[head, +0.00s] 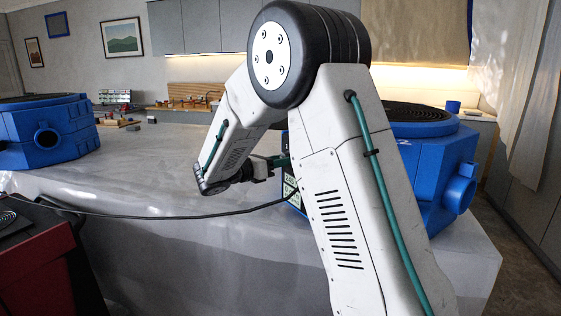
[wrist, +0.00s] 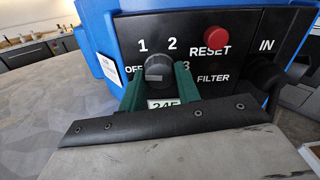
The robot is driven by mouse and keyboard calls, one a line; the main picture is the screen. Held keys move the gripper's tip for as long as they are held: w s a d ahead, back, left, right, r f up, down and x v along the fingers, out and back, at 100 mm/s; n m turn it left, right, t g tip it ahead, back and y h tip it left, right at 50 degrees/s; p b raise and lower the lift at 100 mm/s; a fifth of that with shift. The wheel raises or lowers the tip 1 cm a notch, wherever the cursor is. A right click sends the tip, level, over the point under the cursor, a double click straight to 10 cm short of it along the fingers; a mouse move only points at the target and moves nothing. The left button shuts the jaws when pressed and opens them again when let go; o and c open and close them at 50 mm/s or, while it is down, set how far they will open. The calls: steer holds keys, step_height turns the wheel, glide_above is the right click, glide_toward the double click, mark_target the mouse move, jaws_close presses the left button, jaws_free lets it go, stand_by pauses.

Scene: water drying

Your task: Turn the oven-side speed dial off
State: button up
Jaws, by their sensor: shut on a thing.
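The speed dial (wrist: 158,68) is a round dark grey knob on the black panel of a blue machine, with OFF, 1, 2 and 3 marked around it. My gripper (wrist: 160,84) has its green fingers on either side of the dial and is shut on it. I cannot clearly tell which mark the dial points at. In the head view my gripper (head: 281,161) reaches the near face of the right blue machine (head: 432,170); my arm hides the dial there.
A red RESET button (wrist: 216,36) sits just right of the dial, above a FILTER label. A cable (wrist: 265,76) plugs in below IN. Another blue machine (head: 45,133) stands at the left of the grey counter (head: 150,170). A black cable crosses the counter's front.

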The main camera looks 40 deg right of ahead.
steer(key=shift+n, duration=0.6)
steer(key=o, duration=1)
steer(key=shift+c, duration=0.2)
steer(key=a, duration=0.8)
steer(key=shift+w+d+f, duration=0.1)
steer(key=shift+w, duration=0.05)
